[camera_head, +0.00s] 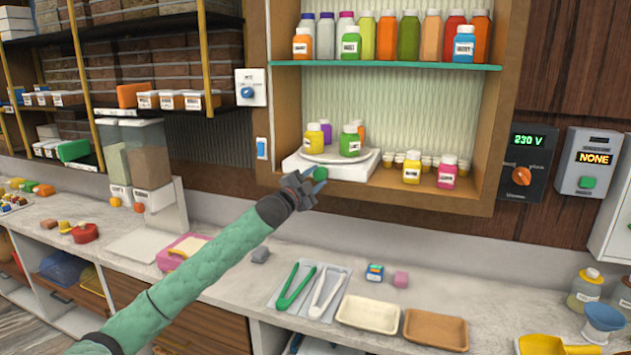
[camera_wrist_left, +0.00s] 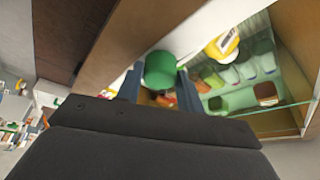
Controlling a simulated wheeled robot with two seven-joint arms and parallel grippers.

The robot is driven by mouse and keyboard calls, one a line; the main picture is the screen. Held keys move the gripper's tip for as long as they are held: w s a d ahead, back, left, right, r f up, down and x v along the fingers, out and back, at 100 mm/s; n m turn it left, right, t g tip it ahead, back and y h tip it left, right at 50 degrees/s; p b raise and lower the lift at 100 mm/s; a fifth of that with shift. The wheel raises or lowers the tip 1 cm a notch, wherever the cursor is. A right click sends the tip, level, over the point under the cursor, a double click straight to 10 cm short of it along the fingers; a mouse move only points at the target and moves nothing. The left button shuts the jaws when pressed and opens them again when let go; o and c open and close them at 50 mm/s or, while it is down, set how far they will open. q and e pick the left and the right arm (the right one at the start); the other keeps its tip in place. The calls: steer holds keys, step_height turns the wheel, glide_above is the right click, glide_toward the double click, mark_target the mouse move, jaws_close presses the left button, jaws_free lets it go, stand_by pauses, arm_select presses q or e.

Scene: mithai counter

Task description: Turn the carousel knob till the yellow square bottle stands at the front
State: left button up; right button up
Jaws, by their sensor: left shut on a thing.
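The carousel is a white round turntable (camera_head: 328,156) on a white base (camera_head: 345,170), on the floor of the wall cabinet. A yellow bottle (camera_head: 314,140) stands on its left side; its square shape is hard to confirm. A green bottle (camera_head: 350,142) stands at the front right, with a purple bottle (camera_head: 326,131) and an orange one (camera_head: 360,129) behind. The green knob (camera_head: 320,173) is at the base's front; it also shows in the left wrist view (camera_wrist_left: 160,70). My left gripper (camera_head: 312,182) is shut on the knob, one finger each side. My right gripper is out of view.
A yellow bottle (camera_head: 411,168) and a pink bottle (camera_head: 447,172) stand right of the carousel, by small cups. A green-edged shelf (camera_head: 400,66) with several bottles is above. Tongs lie on a tray (camera_head: 338,300) on the counter below.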

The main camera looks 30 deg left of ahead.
arm_select(q)
steer(key=m, duration=0.1)
steer(key=m+g, duration=0.1)
steer(key=shift+a+r+m+h+p, duration=0.1)
steer(key=shift+r+m+h+p, duration=0.2)
steer(key=shift+p, duration=0.1)
steer(key=m+g+p, duration=0.1)
steer(key=m+p, duration=0.2)
steer(key=shift+r+h, duration=0.1)
steer(key=shift+h, duration=0.2)
steer(key=shift+m+g+p, duration=0.4)
steer(key=shift+m+p, duration=0.35)
steer(key=shift+m, duration=0.15)
steer(key=shift+m+p, duration=0.35)
steer(key=shift+m, duration=0.05)
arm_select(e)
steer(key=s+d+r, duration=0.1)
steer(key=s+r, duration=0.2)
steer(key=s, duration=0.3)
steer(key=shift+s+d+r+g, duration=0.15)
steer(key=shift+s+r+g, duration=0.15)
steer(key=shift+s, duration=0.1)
arm_select(q)
steer(key=shift+f, duration=0.2)
steer(key=o, duration=1)
